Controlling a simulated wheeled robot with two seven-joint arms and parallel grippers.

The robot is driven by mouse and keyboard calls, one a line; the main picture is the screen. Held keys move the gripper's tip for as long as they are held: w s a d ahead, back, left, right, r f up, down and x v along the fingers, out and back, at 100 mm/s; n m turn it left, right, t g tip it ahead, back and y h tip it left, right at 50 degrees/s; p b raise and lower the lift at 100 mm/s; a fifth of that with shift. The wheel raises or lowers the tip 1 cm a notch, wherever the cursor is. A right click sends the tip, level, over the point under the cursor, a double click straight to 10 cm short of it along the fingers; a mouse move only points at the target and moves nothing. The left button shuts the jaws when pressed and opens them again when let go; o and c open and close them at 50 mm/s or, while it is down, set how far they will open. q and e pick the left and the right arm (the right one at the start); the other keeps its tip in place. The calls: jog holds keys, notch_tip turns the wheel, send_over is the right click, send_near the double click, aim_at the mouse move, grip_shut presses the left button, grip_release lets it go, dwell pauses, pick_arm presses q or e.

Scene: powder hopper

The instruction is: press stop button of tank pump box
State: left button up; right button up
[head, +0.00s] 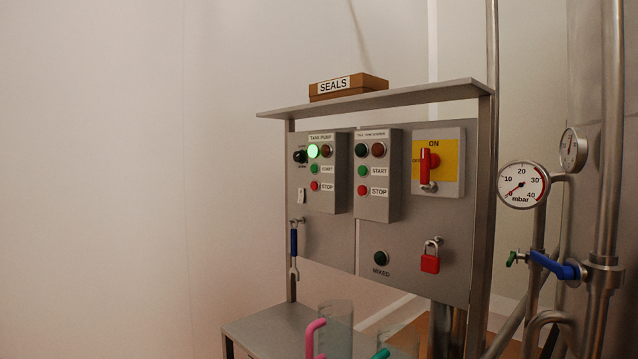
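The tank pump box (327,174) is the left grey box on the upright panel, labelled TANK PUMP. Its red stop button (314,186) is at the bottom left of the box, beside the STOP label. Its green start button (314,169) is just above. A green lamp (313,151) at the top is lit, with a dark reddish lamp (327,151) beside it. A black selector knob (299,157) sticks out at the box's left side. Neither of my grippers is in view.
A second box (378,194) with its own start and stop buttons stands close on the right. Further right are a red and yellow switch (430,163), a red padlock (430,263) and a gauge (522,185). A clear jug (336,328) stands on the shelf below.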

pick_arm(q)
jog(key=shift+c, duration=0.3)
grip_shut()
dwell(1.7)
